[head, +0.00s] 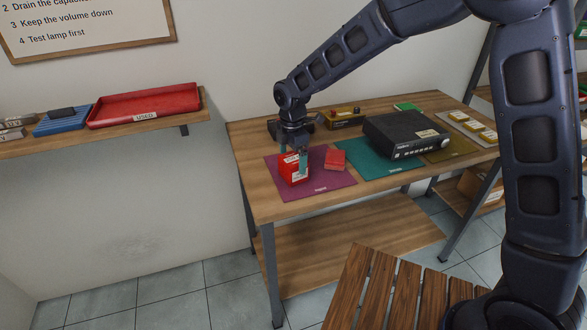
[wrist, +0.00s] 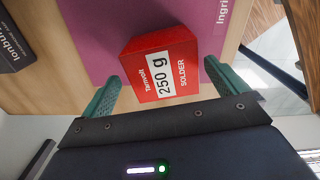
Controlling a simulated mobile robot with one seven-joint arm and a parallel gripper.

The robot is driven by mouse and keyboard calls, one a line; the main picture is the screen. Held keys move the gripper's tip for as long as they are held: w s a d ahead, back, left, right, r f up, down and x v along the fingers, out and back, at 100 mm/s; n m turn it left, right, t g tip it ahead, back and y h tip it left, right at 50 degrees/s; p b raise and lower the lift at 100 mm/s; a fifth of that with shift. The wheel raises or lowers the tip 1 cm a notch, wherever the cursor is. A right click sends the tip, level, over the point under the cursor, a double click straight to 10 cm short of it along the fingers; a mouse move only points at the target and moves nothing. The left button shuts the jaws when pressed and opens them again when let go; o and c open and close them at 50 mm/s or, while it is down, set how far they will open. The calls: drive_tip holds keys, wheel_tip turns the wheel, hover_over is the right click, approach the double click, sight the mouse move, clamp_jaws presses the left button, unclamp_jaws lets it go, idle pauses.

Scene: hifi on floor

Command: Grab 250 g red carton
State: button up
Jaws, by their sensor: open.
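The red carton (head: 293,169) stands on the purple mat (head: 318,187) at the left end of the workbench. In the wrist view the red carton (wrist: 160,63) shows a white label reading "250 g" and "SOLDER". My gripper (head: 293,163) is open at the carton. In the wrist view my gripper (wrist: 160,82) has one green finger on each side of the carton, with a visible gap at the left finger. The right finger is close to the carton; I cannot tell whether it touches.
A smaller red box (head: 335,159) lies on the mat, right of the carton. A black device (head: 405,134) sits on a teal mat (head: 365,165). A red tray (head: 145,106) is on the wall shelf at left. A slatted wooden stool (head: 375,290) stands in front.

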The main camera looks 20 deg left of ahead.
drive_tip(key=shift+d+f, duration=0.2)
drive_tip(key=shift+f, duration=2.15)
drive_tip(key=c, duration=1.3)
drive_tip(key=shift+o, duration=0.2)
drive_tip(key=shift+r, duration=0.1)
